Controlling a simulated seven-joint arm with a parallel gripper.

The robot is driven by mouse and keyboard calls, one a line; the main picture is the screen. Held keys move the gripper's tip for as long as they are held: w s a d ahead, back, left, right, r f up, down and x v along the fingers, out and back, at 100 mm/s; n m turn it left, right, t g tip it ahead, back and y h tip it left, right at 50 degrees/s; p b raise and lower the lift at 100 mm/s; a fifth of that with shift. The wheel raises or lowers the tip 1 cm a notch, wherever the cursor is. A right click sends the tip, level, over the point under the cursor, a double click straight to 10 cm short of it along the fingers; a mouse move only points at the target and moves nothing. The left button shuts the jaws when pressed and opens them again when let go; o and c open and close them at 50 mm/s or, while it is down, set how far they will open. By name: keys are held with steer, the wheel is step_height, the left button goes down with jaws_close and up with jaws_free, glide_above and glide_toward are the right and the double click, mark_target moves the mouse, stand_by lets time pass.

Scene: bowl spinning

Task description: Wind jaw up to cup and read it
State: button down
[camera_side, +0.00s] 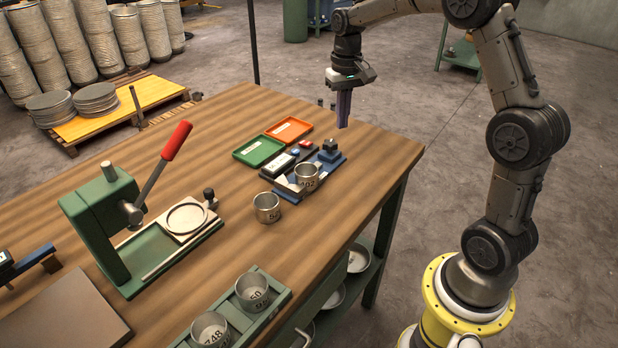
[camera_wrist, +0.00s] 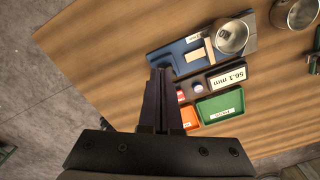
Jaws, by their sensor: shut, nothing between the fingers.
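The measuring gauge is a blue-and-grey base (camera_side: 336,158) with a dark blue knob block (camera_side: 329,150); it also shows in the wrist view (camera_wrist: 172,57). A metal cup (camera_side: 306,176) stands upright on it, seen from above in the wrist view (camera_wrist: 231,38). The pale jaw (camera_wrist: 196,54) lies beside the cup; I cannot tell whether they touch. The readout (camera_wrist: 226,77) shows 56.3 mm. My gripper (camera_side: 343,124) is shut and empty, pointing down above the table near the gauge's far end; its fingers (camera_wrist: 161,72) hide part of the base.
Green (camera_side: 259,150) and orange (camera_side: 289,130) trays lie behind the gauge. A second cup (camera_side: 267,208) stands in front of it. A green press with a red lever (camera_side: 175,143) is at left. A green rack (camera_side: 250,308) holds cups at front. The table's right edge is near the gauge.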

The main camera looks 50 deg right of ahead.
steer(key=shift+f, duration=3.5)
steer(key=shift+w, duration=0.3)
steer(key=shift+w+a, duration=0.1)
steer(key=shift+a, duration=0.2)
steer(key=shift+w+a, duration=0.15)
steer(key=shift+a, duration=0.15)
steer(key=shift+w+a, duration=0.4)
steer(key=shift+w, duration=0.05)
steer(key=shift+a, duration=0.1)
steer(key=shift+s+a, duration=0.2)
steer(key=shift+s, duration=0.05)
step_height(320, 180, up, 6)
